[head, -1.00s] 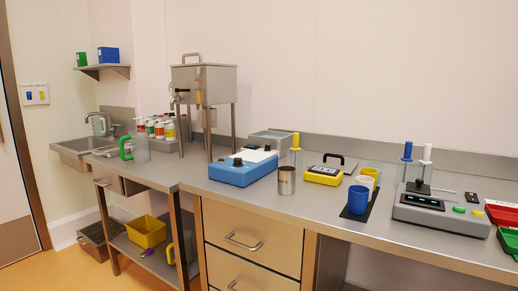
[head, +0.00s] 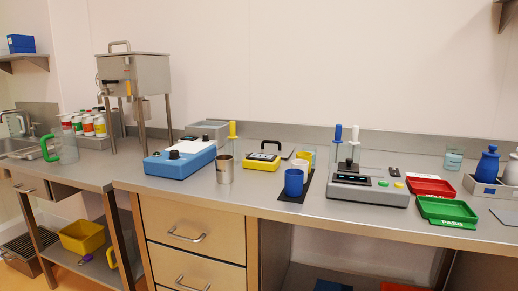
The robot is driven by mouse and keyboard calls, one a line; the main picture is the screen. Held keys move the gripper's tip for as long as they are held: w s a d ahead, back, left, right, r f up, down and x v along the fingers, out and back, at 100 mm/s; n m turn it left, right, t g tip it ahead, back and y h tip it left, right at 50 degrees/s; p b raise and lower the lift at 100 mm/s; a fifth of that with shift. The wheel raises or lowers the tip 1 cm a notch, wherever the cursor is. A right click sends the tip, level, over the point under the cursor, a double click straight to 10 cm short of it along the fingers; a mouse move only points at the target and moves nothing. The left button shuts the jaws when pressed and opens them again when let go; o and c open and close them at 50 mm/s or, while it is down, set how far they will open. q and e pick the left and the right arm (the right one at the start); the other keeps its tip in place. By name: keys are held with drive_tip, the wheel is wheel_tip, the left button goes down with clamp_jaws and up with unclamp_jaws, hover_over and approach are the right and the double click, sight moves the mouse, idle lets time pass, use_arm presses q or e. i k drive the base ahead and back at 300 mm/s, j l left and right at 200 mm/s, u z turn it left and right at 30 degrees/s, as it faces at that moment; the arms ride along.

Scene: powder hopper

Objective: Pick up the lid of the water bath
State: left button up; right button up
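A flat grey plate with a black arched handle (head: 271,144) lies on the bench behind the yellow device; it looks like a lid, and the yellow device partly hides it. A low steel box (head: 207,126), possibly the water bath, stands against the back wall behind the blue device. The blue device hides its front, and I cannot tell whether its top is covered. A steel tank on tall legs (head: 138,74), with a handle on its top and a tap, stands further left. Neither of my grippers is in view.
On the bench are a blue device (head: 180,162), a steel beaker (head: 224,169), a yellow device (head: 262,162), a blue cup (head: 294,182), a grey control unit (head: 367,191), and red (head: 431,186) and green trays (head: 447,211). The front bench strip is mostly clear.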

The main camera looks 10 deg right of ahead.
sight(283, 151)
drive_tip(key=i+l, duration=0.25)
drive_tip(key=i, duration=0.25)
drive_tip(key=i+l, duration=0.2)
drive_tip(key=i, duration=0.3)
drive_tip(key=l+z, duration=0.05)
